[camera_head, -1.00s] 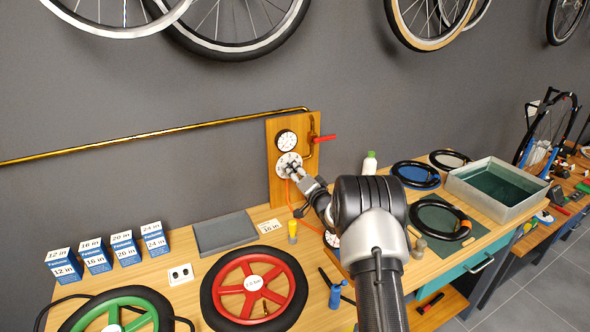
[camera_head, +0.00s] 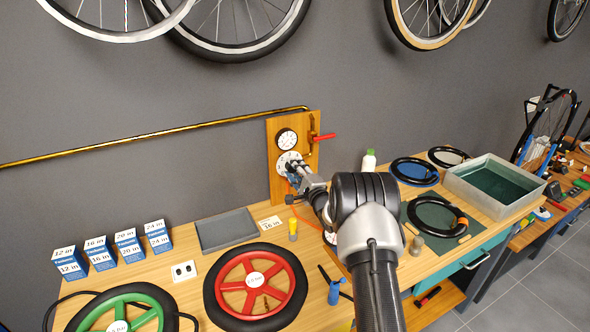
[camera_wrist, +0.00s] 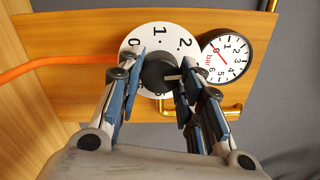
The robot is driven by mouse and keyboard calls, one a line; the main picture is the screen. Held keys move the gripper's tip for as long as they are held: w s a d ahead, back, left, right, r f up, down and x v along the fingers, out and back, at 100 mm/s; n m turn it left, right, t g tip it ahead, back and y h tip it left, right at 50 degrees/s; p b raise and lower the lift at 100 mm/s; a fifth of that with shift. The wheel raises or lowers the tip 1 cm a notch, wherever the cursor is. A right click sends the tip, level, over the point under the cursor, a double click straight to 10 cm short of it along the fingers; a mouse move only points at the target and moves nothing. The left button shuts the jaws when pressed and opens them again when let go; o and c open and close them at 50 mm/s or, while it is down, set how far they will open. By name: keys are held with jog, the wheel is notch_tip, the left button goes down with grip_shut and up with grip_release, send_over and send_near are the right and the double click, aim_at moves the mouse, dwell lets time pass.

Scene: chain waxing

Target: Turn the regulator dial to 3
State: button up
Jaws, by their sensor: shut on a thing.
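The regulator dial (camera_wrist: 130,51) is a white disc with black numbers on a wooden board; it also shows in the head view (camera_head: 283,158). In the wrist view 0, 1, 2 and 5 are readable, and the right side is covered by a finger. Its black knob (camera_wrist: 155,74) sits in the middle, with a light mark pointing right, below the 2, toward the covered part. My gripper (camera_wrist: 158,80) has one finger on each side of the knob and is shut on it; it shows in the head view (camera_head: 294,168) at the dial.
A round pressure gauge (camera_wrist: 222,56) marked bar sits beside the dial, with a red needle. A red lever (camera_head: 323,137) and brass pipe (camera_head: 160,132) are close by. An orange hose (camera_wrist: 55,62) runs toward the dial. Wheels and boxes occupy the bench below.

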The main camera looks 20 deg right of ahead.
jog(key=shift+m, duration=0.5)
jog(key=o, duration=1.1)
jog(key=shift+c, duration=0.2)
jog(key=shift+s, duration=0.1)
jog(key=s, duration=1.1)
jog(key=shift+s, duration=0.4)
jog(key=shift+d, duration=0.1)
